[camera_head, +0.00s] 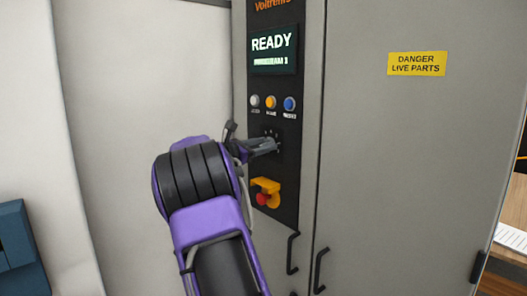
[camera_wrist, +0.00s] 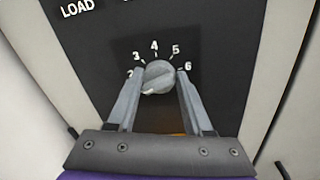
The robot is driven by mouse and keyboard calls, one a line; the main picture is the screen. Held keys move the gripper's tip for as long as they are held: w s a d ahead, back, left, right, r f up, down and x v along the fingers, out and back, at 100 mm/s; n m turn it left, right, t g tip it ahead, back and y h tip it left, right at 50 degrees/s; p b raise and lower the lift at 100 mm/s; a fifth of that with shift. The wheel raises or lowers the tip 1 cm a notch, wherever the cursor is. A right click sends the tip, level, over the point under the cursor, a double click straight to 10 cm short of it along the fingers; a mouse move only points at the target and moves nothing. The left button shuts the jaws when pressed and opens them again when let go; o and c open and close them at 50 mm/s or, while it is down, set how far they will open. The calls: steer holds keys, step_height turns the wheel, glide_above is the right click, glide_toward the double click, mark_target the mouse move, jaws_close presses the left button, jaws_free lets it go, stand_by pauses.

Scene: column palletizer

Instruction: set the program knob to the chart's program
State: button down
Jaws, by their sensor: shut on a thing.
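The grey program knob (camera_wrist: 158,75) sits on the black control panel, with the numbers 2 to 6 showing around its upper side. A pale mark on the knob points to the lower left; any number there is hidden. My gripper (camera_wrist: 160,83) is shut on the knob, one finger on each side. In the head view my gripper (camera_head: 270,147) is at the dial and covers most of the knob. The display (camera_head: 272,50) reads READY, with a smaller line below that looks like PROGRAM 1. No chart is readable in either view.
Three buttons (camera_head: 271,102) sit above the dial, and a red emergency stop (camera_head: 263,198) with a yellow surround sits below it. Black door handles (camera_head: 320,270) stick out lower down. A white printed sheet (camera_head: 512,238) lies at the far right, too small to read.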

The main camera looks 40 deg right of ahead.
steer(key=shift+f+m+b, duration=0.15)
steer(key=shift+m+b, duration=2.4)
steer(key=shift+m, duration=0.15)
steer(key=shift+c, duration=1.5)
jaws_free()
steer(key=s+a, duration=0.2)
steer(key=a, duration=1.5)
steer(key=shift+s+a+f, duration=0.15)
steer(key=shift+s+f, duration=0.1)
steer(key=shift+f, duration=0.1)
